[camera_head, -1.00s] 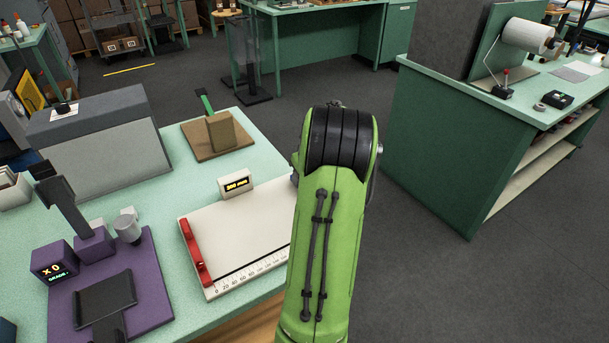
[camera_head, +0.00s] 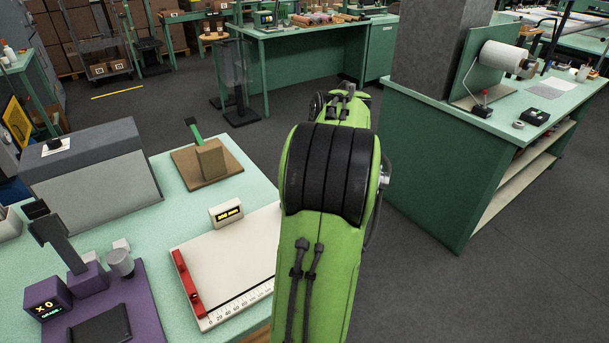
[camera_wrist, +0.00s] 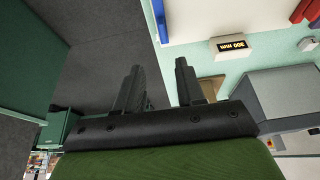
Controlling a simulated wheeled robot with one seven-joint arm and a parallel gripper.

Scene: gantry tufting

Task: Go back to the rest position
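My gripper (camera_wrist: 158,86) shows in the wrist view with its two dark fingers apart and nothing between them. It is open and empty. In the head view the fingers are hidden behind my green arm, which rises through the middle of the picture. In the wrist view the fingers stand over the edge of the light green table, near the white measuring board (camera_wrist: 190,18) and its display (camera_wrist: 230,44). No object touches the fingers.
The table (camera_head: 150,215) at left holds the measuring board (camera_head: 228,268), a grey box (camera_head: 95,175), a brown board (camera_head: 190,172) and a purple device (camera_head: 140,310). A green workbench (camera_head: 450,160) with a white roll stands at right. Dark floor lies clear between them.

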